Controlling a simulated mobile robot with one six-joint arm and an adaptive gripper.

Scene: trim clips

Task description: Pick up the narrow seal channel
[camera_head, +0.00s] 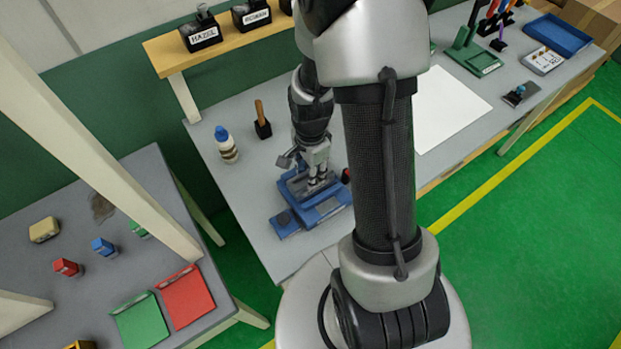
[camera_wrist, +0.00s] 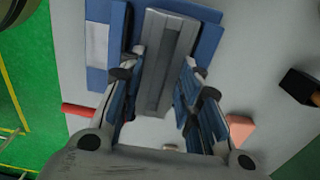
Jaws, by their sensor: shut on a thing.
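The narrow seal channel (camera_wrist: 165,65) appears in the wrist view as a long grey bar with a groove along its length. It lies between the two fingers of my gripper (camera_wrist: 163,68), which is shut on it. In the head view my gripper (camera_head: 317,179) points down at the blue fixture (camera_head: 325,213) on the grey bench. The fixture's blue parts also show in the wrist view (camera_wrist: 208,40), on both sides of the channel. Whether the channel still touches the fixture is unclear. In the head view my gripper largely hides the channel.
A blue-capped bottle (camera_head: 226,145) and a wooden-handled tool in a black holder (camera_head: 262,121) stand behind left. A white sheet (camera_head: 447,108) lies to the right. Labelled black bins (camera_head: 201,33) sit on a raised shelf. A left side table (camera_head: 75,292) holds small coloured blocks.

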